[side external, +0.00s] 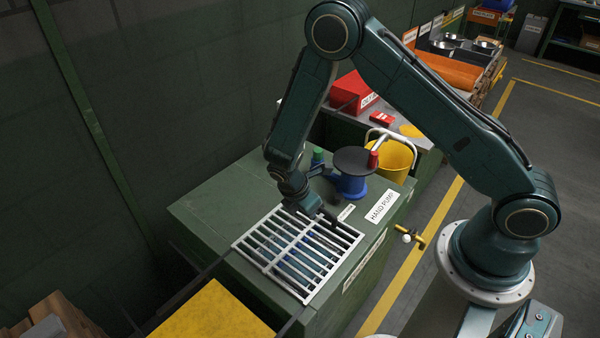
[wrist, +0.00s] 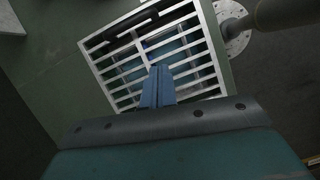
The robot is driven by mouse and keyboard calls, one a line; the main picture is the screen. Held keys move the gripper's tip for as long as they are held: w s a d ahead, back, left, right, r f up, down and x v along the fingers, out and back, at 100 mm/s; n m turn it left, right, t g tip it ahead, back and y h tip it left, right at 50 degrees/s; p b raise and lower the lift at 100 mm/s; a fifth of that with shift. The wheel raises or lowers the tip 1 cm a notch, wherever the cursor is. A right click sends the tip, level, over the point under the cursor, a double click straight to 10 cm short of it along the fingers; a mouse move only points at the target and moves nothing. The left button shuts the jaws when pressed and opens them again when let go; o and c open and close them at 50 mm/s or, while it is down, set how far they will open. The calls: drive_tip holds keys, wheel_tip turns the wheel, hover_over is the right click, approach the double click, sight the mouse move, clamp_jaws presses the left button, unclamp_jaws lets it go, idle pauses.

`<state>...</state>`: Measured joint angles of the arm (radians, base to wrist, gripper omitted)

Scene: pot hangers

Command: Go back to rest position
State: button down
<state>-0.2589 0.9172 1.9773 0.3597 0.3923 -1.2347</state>
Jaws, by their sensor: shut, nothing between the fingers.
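My gripper (side external: 329,217) points down just above the far right corner of a white slatted grate (side external: 262,259) on a green cabinet (side external: 206,208). In the wrist view, my gripper's blue fingers (wrist: 157,72) are together and empty, in front of the grate (wrist: 108,81). Whether the fingertips touch the grate cannot be told. Blue and dark shapes show below the slats, partly hidden.
On the cabinet behind my gripper stand a blue pump with a dark round top (side external: 352,161) and a green-capped item (side external: 318,155). A yellow bucket (side external: 398,160) and a red box (side external: 347,90) are further back. A brass tap (side external: 414,238) juts from the cabinet's right side.

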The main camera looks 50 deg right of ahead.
drive_tip(key=shift+r, duration=0.2)
drive_tip(key=s+r+m+t+y, duration=0.3)
drive_tip(key=r+m, duration=0.5)
drive_tip(key=r, duration=1.5)
drive_tip(key=s+r+m+t, duration=0.1)
drive_tip(key=s+r+m, duration=0.3)
drive_tip(key=s, duration=0.5)
drive_tip(key=s+d+r+m+t+y, duration=0.1)
drive_tip(key=s+r+m+t, duration=0.1)
drive_tip(key=s+r, duration=0.7)
drive_tip(key=shift+d+m, duration=0.2)
drive_tip(key=shift+m, duration=0.7)
